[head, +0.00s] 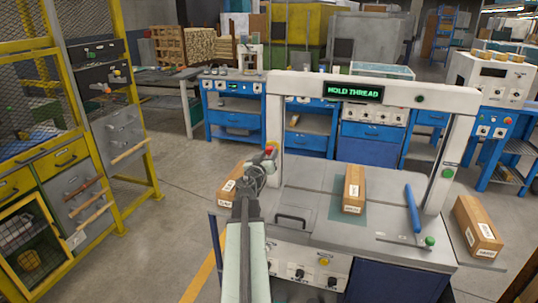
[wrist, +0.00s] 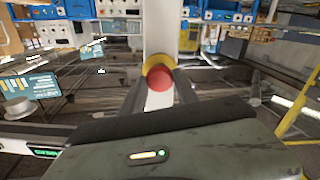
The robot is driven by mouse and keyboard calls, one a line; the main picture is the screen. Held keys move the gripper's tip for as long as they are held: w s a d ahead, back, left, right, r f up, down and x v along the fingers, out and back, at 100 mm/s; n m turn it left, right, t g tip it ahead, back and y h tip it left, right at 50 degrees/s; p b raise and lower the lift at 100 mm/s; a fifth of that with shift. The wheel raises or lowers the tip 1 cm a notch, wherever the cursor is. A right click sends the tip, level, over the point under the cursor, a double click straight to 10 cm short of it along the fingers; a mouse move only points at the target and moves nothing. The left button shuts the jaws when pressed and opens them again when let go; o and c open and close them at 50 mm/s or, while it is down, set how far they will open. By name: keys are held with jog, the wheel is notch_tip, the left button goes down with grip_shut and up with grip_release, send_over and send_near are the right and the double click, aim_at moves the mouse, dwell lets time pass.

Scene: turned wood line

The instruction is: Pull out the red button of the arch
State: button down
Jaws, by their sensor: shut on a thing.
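The arch (head: 369,86) is a pale grey frame over a grey bench, with a lit sign reading "HOLD THREAD" (head: 354,93). The red button (head: 269,149) sits on its left post, on a yellow collar (head: 272,141). In the wrist view the red button (wrist: 159,88) is in the middle, with the yellow collar (wrist: 156,62) behind it on the post. My gripper (head: 265,157) is at the button, its fingers on either side, shut on it. Its fingertips partly hide the button in the head view.
The bench top (head: 310,199) holds a cardboard box (head: 353,189) and a blue lever (head: 412,208). More boxes stand at left (head: 228,188) and right (head: 478,228). A yellow-framed cabinet (head: 120,135) stands at far left. Open floor (head: 185,215) lies between it and the bench.

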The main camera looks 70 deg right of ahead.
jog(key=c, duration=0.9)
grip_release()
jog(key=shift+a, duration=0.1)
